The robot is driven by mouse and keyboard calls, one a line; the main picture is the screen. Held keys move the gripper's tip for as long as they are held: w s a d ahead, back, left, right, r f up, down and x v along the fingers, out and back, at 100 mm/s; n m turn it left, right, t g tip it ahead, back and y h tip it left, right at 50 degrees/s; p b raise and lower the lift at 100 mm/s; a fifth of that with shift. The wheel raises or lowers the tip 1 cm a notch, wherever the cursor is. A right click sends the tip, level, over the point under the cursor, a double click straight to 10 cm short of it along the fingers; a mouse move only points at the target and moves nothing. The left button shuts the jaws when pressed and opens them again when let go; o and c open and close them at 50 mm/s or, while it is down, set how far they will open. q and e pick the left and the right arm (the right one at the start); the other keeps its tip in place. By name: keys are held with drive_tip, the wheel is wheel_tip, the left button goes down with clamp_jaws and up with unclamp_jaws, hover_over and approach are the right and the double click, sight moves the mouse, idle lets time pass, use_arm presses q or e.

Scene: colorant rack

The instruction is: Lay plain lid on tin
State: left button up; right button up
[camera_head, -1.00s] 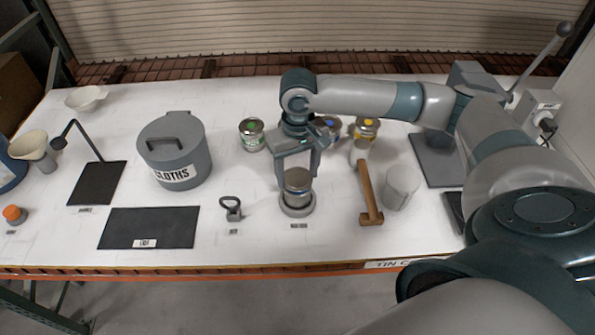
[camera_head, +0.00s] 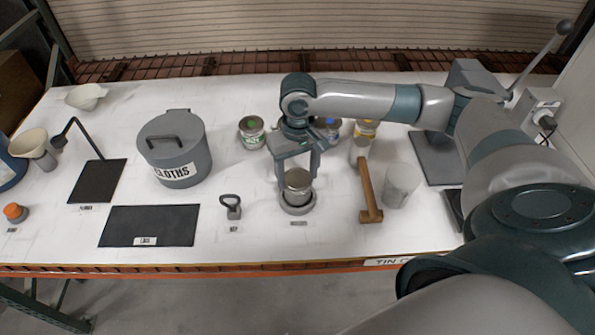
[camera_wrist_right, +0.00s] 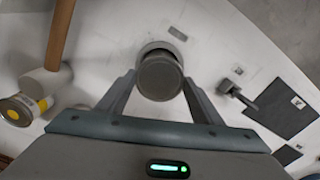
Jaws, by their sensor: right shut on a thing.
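My right gripper (camera_head: 298,172) points down, with its fingers on either side of a tin (camera_head: 298,188) near the middle of the bench. The tin stands upright in a round grey seat (camera_head: 297,210). In the right wrist view, the fingers (camera_wrist_right: 160,95) flank a dark round top (camera_wrist_right: 160,78) with no coloured dot. I cannot tell whether this top is the plain lid or the tin's own opening. No separate plain lid shows elsewhere. Behind stand tins with a green dot (camera_head: 251,132), a blue dot (camera_head: 333,128) and a yellow dot (camera_head: 366,130). My left gripper is out of view.
A wooden-handled mallet (camera_head: 367,185) and a pale cup (camera_head: 400,187) stand right of the seat. A small looped grey tool (camera_head: 231,207) is left of it. Farther left are an empty dark mat (camera_head: 150,225), a lidded grey cloths bin (camera_head: 174,150) and another dark mat (camera_head: 97,183).

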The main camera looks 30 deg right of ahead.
drive_tip(key=o, duration=1.1)
drive_tip(key=shift+w+r+b, duration=0.1)
drive_tip(key=shift+r+b, duration=0.25)
drive_tip(key=shift+r, duration=0.45)
wheel_tip(320, 180, up, 16)
drive_tip(key=b, duration=0.3)
drive_tip(key=shift+f, duration=0.15)
drive_tip(key=shift+s+f, duration=0.1)
drive_tip(key=shift+s, duration=0.1)
